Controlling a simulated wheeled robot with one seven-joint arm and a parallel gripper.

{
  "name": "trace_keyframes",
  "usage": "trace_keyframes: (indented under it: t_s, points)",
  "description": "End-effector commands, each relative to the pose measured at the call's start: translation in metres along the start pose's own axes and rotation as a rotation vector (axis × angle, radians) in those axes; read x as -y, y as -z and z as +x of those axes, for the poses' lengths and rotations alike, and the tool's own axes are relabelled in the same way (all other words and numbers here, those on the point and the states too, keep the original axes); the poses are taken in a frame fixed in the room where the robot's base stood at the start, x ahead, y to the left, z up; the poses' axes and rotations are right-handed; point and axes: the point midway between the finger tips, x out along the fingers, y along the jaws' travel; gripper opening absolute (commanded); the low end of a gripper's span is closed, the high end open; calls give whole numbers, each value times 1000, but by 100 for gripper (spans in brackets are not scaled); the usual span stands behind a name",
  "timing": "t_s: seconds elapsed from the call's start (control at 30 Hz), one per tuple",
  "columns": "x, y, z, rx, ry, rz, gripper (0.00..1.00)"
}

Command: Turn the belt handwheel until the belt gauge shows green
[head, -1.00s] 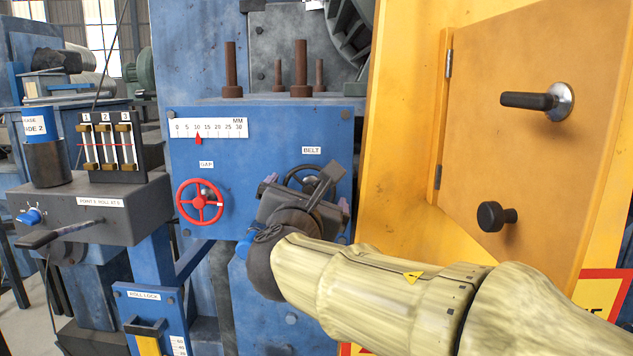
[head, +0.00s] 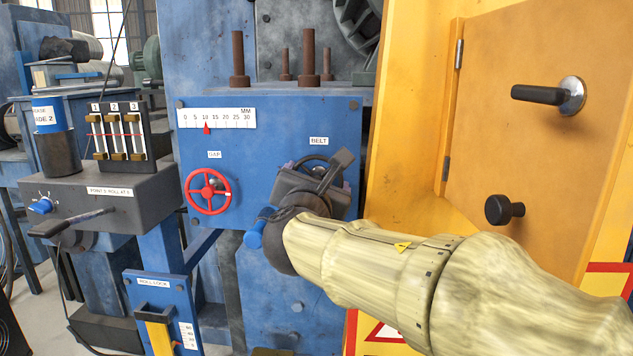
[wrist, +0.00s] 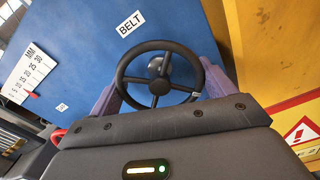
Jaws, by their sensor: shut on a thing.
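The belt handwheel (wrist: 158,75) is a dark wheel with several spokes, under the BELT label (wrist: 131,23) on the blue panel. In the head view my gripper (head: 318,174) covers most of the wheel (head: 316,162). In the wrist view the purple-grey fingers of my gripper (wrist: 160,92) stand at the left and right sides of the rim, shut on the wheel. I cannot make out a belt gauge in either view; part of the panel is hidden behind my gripper and arm.
Left of my gripper is the red GAP handwheel (head: 208,191), below a millimetre scale (head: 216,118) with its red pointer near 10. A yellow cabinet (head: 410,130) with a dark handle and knob stands close on the right. A grey control box (head: 120,203) is at the left.

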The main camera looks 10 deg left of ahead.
Motion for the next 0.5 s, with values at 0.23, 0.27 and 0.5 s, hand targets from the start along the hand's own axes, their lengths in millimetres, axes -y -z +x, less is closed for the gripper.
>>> trace_keyframes:
  t_s: [0.23,0.27,0.5]
  points:
    - [1,4,0,2,-1,78,60]
    - [1,4,0,3,-1,93,60]
    - [2,6,0,3,-2,261,60]
